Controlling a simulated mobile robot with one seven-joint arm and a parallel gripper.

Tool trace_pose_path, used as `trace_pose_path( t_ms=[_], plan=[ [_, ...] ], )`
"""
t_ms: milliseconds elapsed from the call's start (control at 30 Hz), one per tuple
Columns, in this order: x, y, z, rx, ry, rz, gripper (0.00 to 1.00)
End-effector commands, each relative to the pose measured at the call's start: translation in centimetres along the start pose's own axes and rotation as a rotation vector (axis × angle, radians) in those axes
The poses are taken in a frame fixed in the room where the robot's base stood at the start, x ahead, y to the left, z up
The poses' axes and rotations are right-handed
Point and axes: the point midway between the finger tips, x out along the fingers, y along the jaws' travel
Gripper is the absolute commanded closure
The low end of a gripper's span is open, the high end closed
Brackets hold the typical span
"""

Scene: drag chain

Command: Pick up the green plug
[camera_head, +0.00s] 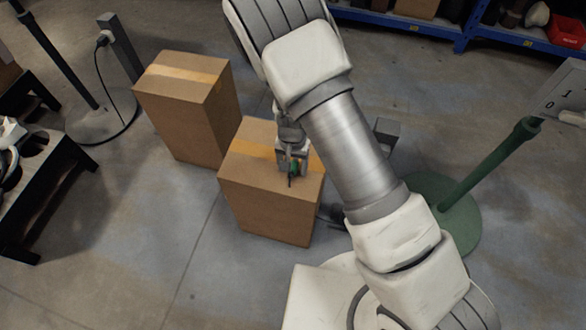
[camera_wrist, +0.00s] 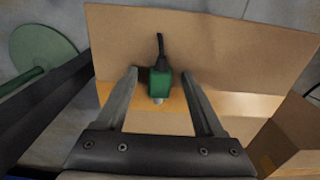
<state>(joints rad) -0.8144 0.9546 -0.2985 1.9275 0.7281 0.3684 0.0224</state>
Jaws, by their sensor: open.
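The green plug (camera_wrist: 160,84) lies on top of a cardboard box (camera_wrist: 220,45) in the wrist view, with a short black cord running from its far end. Its pale tip points back toward my gripper. My gripper (camera_wrist: 160,76) is open, with one finger on each side of the plug and gaps between. In the head view the green plug (camera_head: 292,167) is partly hidden by my gripper (camera_head: 290,172), which is over the box top. I cannot tell the exact height of the fingers over the box.
A second cardboard box (camera_head: 188,105) stands to the left. A green post on a round base (camera_head: 455,215) stands to the right, and a dark post base (camera_head: 98,125) at the far left. Blue shelving (camera_head: 440,40) runs along the back. Bare floor lies in front of the boxes.

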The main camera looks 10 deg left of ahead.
Motion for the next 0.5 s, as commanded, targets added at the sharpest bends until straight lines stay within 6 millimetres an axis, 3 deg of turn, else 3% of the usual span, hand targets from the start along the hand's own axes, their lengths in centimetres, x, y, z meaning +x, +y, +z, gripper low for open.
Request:
trace_pose_path(
  t_ms=[133,500],
  plan=[
    [-0.13,-0.01,-0.01,0.000,0.000,0.000,0.30],
    [-0.13,0.00,0.01,0.000,0.000,0.000,0.97]
  ],
)
